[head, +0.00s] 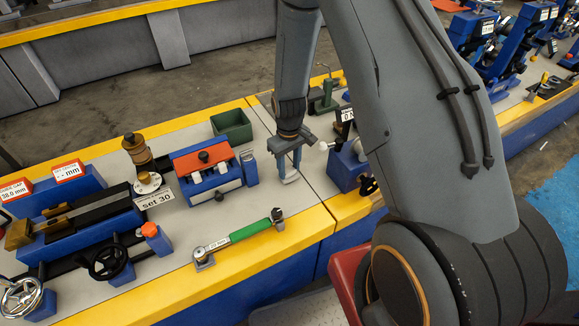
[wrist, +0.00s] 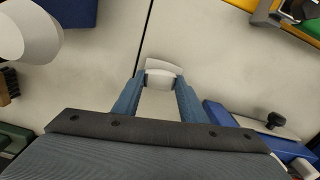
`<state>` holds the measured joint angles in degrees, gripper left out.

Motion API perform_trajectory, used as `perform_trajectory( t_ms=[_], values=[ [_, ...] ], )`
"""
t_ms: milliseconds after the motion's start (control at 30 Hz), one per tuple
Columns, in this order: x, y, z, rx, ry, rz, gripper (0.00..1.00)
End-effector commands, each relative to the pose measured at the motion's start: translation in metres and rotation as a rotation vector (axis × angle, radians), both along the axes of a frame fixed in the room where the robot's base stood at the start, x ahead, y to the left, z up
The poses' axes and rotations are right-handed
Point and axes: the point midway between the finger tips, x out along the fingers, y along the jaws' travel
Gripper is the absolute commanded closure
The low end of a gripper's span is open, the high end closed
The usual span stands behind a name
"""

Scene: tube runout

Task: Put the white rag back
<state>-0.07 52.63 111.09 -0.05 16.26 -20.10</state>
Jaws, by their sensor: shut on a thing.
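My gripper (head: 290,163) points down over the grey bench top, between the blue box with the orange lid and the seam in the bench. Its two blue fingers are shut on the white rag (head: 291,178). In the wrist view the white rag (wrist: 163,67) sits between the fingertips (wrist: 160,82) and sticks out a little past them. The rag is low over the bench; I cannot tell whether it touches the surface.
The blue box (head: 208,175) stands left of my gripper, with a green bin (head: 232,125) behind it. A green-handled wrench (head: 243,233) lies near the yellow front edge. A blue fixture (head: 346,165) stands close on the right. Bare bench lies in front of my gripper.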

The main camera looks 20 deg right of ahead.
Motion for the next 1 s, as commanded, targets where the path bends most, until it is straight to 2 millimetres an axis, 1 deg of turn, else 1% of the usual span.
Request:
perform_trajectory(
  t_ms=[33,67,100,167,433,600,767,1000],
  values=[
    [0.000,0.000,-0.002,0.000,0.000,0.000,0.86],
    [0.000,0.000,-0.002,0.000,0.000,0.000,0.58],
    [0.000,0.000,-0.002,0.000,0.000,0.000,0.52],
    [0.000,0.000,-0.002,0.000,0.000,0.000,0.43],
    [0.000,0.000,-0.001,0.000,0.000,0.000,0.43],
    [0.001,0.000,0.007,0.000,-0.001,0.000,0.43],
    [0.001,0.000,0.026,0.000,-0.002,0.000,0.43],
    [0.002,0.000,0.066,0.000,-0.004,0.000,0.43]
  ],
)
